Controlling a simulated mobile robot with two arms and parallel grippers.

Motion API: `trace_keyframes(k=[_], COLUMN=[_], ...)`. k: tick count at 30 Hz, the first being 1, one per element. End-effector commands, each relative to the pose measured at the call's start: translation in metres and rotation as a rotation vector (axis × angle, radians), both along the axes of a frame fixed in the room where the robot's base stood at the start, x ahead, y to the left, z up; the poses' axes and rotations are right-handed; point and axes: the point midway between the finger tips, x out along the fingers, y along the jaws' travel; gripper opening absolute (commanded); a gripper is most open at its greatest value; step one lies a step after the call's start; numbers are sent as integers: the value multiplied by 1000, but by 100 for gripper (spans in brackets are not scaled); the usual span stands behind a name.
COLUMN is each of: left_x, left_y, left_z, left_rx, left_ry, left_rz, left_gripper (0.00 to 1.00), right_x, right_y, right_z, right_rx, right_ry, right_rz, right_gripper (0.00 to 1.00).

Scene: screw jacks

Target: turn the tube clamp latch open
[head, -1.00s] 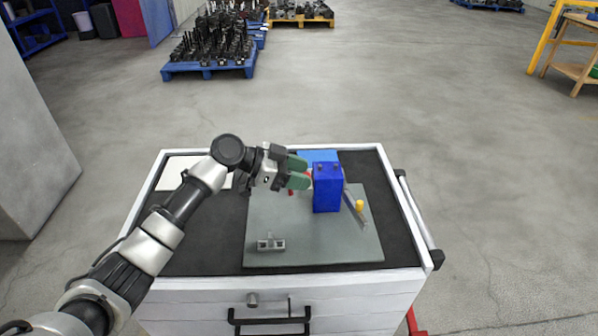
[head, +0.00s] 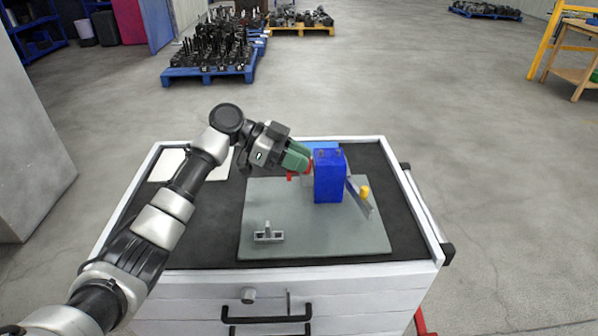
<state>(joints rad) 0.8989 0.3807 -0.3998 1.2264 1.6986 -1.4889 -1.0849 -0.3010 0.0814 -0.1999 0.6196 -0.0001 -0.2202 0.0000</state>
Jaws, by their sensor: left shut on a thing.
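A blue block (head: 328,177), which looks like the clamp body, stands upright on a grey plate (head: 315,232) on the cart top. A small red part (head: 308,167), which looks like the latch, shows at the block's left side. My left gripper (head: 301,158) reaches in from the left with green fingertips close together. It is shut on the red part, most of which its fingers hide. A grey bar with a yellow knob (head: 365,192) sticks out at the block's right side. My right gripper is not in view.
A small grey bracket (head: 268,234) stands on the plate's front left. A light blue piece (head: 322,145) shows behind the block. A white sheet (head: 170,164) lies at the cart's back left. The plate's front middle is clear.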

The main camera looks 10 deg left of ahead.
Motion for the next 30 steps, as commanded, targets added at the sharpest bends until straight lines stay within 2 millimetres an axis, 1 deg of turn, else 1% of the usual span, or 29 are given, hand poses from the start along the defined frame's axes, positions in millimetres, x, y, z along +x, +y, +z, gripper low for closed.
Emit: trace_keyframes(k=[1,11,12,16,25,28,30], left_x=[1,0,0,0,0,1,0], left_y=[0,0,0,0,2,9,19], left_z=[-2,1,1,1,1,4,7], left_rx=[-2,-1,-1,-1,0,0,-1], left_ry=[-1,0,0,0,0,0,-1], left_rz=[-13,-26,-25,-25,-25,-23,-22], left_gripper=[0,0,27,47,48,48,48], right_x=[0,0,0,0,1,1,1], right_y=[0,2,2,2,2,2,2], right_z=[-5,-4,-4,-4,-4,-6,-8], right_rx=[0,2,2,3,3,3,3], right_ry=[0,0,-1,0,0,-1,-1], right_rz=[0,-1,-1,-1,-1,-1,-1], right_gripper=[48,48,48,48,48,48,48])
